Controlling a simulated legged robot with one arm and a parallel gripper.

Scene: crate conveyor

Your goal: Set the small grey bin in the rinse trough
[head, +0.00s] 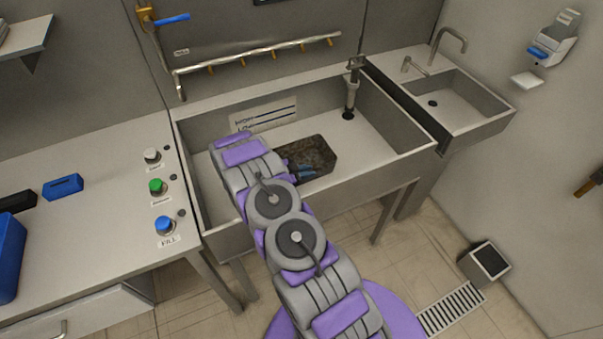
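The rinse trough (408,162) is the large grey rectangular basin in the middle of the head view. A small dark grey bin (322,159) is inside the trough's outline, just right of the end of my arm. Something brownish and a bit of blue show inside the bin. Its left side is hidden behind my arm. I cannot tell whether it rests on the trough floor or hangs above it. My arm reaches over the trough's front wall. My gripper's fingers are hidden behind the arm, so its hold on the bin cannot be seen.
A counter on the left holds white, green and blue knobs (157,186), a small blue block (63,186) and a larger blue container (9,258). A drain standpipe (351,97) stands in the trough's back right. A small sink (462,100) adjoins at right. The trough's right floor is clear.

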